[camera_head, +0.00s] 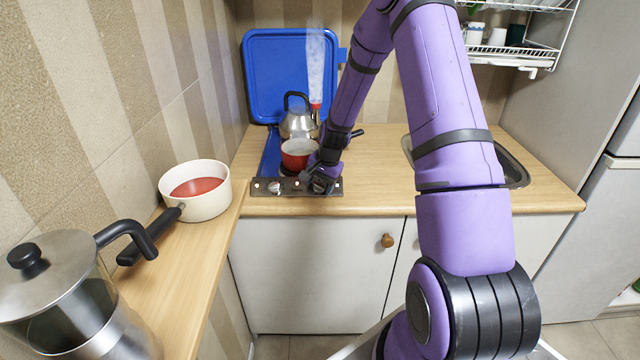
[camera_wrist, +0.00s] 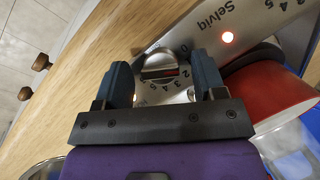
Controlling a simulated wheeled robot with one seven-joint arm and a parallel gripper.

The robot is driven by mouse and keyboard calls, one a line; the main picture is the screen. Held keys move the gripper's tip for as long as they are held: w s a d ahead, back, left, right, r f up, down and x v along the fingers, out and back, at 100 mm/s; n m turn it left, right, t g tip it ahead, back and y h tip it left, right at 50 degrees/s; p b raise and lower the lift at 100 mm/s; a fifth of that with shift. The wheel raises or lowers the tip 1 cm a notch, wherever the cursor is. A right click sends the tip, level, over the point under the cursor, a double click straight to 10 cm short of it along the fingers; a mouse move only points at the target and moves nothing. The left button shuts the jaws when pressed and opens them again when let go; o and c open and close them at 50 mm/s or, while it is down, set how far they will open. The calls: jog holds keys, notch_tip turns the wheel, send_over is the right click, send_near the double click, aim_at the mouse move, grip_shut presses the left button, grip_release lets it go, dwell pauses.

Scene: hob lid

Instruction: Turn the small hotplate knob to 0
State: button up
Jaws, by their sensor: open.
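My gripper (camera_wrist: 161,62) is open, with one finger on each side of a round silver knob (camera_wrist: 158,66). I cannot tell whether the fingers touch it. A bar runs across the knob, with numbers printed around it, and a 0 shows at its upper right. I cannot tell which end of the bar is the pointer. In the head view, my gripper (camera_head: 320,180) is at the right end of the hob's front panel (camera_head: 297,189) and largely hides that knob. Another knob (camera_head: 275,187) sits at the left of the panel. A red light (camera_wrist: 228,37) is lit on the panel.
A white saucepan (camera_head: 208,205) is on the left counter. Counter right of the hob is clear.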

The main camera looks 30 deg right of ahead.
jog(key=c, duration=0.9)
jog(key=shift+n, duration=0.3)
jog(key=shift+w+a+n+g+h, duration=0.1)
jog(key=shift+n+g+h, duration=0.25)
jog(key=shift+n, duration=0.45)
jog(key=shift+n+g+h, duration=0.45)
jog(key=shift+n+h, duration=0.1)
jog(key=shift+n, duration=0.95)
jog(key=o, duration=0.9)
jog(key=shift+r, duration=0.1)
